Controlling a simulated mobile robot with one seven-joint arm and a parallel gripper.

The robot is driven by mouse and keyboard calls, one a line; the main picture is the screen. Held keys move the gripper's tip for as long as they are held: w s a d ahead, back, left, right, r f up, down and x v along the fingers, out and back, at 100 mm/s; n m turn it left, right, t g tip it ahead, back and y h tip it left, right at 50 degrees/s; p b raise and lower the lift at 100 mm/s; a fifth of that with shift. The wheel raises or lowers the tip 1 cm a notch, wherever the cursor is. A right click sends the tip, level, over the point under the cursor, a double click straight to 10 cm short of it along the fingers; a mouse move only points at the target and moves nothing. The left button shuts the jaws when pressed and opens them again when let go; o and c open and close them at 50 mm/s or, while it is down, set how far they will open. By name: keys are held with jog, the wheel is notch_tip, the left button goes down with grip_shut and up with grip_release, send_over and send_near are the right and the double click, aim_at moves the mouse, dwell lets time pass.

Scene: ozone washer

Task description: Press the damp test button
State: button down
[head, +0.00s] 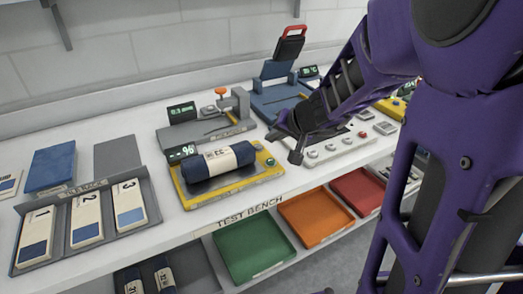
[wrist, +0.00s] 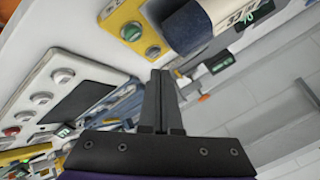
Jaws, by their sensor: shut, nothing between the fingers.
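A yellow-framed tester (head: 240,186) with a "%" readout (head: 182,152) stands on the bench, and a dark blue roll with a white label (head: 222,160) lies on it. A green button (head: 269,161) sits at its right end, with another round control just behind it. In the wrist view its yellow end (wrist: 140,38) shows two round buttons, one (wrist: 131,31) nearer the top and one (wrist: 153,51) nearer my fingers. My gripper (head: 288,147) is shut and empty, just right of the tester's button end. It also shows in the wrist view (wrist: 160,74), apart from the buttons. Button lettering is unreadable.
A white control panel (head: 345,146) with several buttons lies right of my gripper. A grey clamp device (head: 205,125) and a blue press with a red handle (head: 280,80) stand behind. A numbered rack (head: 160,212) stands left; coloured trays sit below the bench.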

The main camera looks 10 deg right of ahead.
jog(key=b, duration=0.4)
send_over(272, 166)
jog(key=shift+f, duration=2.2)
jog(key=shift+f, duration=0.45)
jog(key=shift+f, duration=0.45)
dwell(0.4)
jog(key=shift+r+p, duration=0.7)
jog(key=shift+r, duration=0.2)
notch_tip(272, 166, up, 5)
jog(key=p, duration=0.3)
jog(key=shift+p, duration=0.3)
